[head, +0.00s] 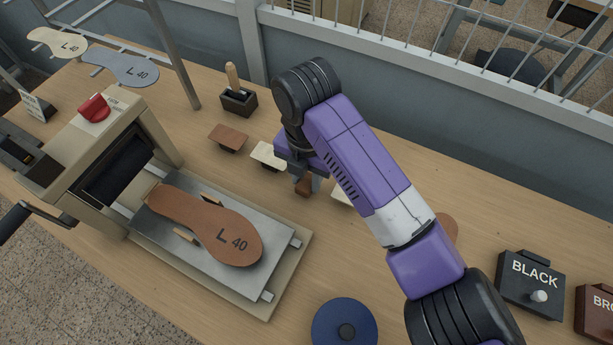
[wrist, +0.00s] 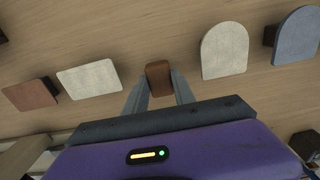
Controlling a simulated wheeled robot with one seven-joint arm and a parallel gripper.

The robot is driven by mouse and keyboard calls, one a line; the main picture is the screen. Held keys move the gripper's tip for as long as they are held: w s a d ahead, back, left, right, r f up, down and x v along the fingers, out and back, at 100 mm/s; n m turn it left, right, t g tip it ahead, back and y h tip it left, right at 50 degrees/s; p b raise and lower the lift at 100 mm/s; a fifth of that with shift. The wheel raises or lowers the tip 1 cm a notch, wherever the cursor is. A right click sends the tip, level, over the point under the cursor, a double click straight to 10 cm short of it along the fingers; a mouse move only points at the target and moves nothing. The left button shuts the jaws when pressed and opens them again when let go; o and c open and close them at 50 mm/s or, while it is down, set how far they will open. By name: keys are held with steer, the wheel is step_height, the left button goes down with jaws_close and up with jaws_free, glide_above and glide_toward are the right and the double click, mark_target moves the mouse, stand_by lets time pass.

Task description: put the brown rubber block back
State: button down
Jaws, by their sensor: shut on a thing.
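The brown rubber block (head: 303,187) is small and dark brown. It is held between the fingertips of my gripper (head: 306,180), over the wooden table behind the stamping press. In the wrist view the brown block (wrist: 158,73) sits between the two grey fingers of my gripper (wrist: 158,84), with a cream rectangular piece (wrist: 90,79) to its left and a cream arched piece (wrist: 225,50) to its right. I cannot tell whether the block touches the table. My arm hides part of the row in the head view.
A reddish-brown piece (wrist: 30,93) and a blue-grey arched piece (wrist: 297,35) flank the row. The press bed (head: 215,290) with a brown insole (head: 205,223) lies front left. A blue round lid (head: 344,325), a BLACK box (head: 531,284) and a brush holder (head: 239,101) stand around.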

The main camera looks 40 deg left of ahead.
mark_target(306, 181)
steer(key=shift+f, duration=0.4)
steer(key=shift+f, duration=0.15)
steer(key=c, duration=1)
jaws_free()
steer(key=shift+c, duration=0.2)
step_height(306, 181, up, 12)
steer(key=shift+r+b, duration=0.2)
steer(key=shift+b, duration=0.15)
